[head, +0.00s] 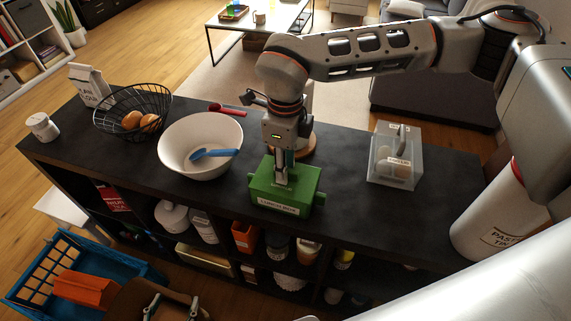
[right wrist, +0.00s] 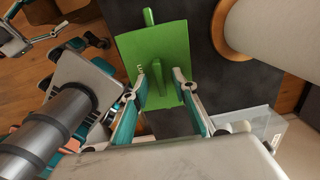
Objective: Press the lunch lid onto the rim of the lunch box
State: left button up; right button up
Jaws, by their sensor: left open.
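The green lunch box (head: 279,208) stands on the dark shelf top near its front edge, its white label facing me. The green lunch lid (head: 304,177) lies over its top; I cannot tell whether it sits fully down on the rim. In the right wrist view the lid (right wrist: 177,40) fills the middle, with a raised green handle (right wrist: 159,80). My right gripper (head: 283,181) points down at the lid. In its wrist view its fingers (right wrist: 161,78) are apart, on either side of the handle. My left gripper (head: 172,304) is open and empty, low at the front left.
A white bowl (head: 180,135) with a blue utensil stands left of the box, with a wire basket (head: 118,110) beyond. A clear container (head: 395,160) and a large white canister (head: 495,215) stand to the right. The top right of the box is clear.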

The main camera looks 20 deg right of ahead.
jog(key=shift+r+p, duration=1.5)
jog(key=shift+r, duration=1.1)
jog(key=shift+f, duration=0.1)
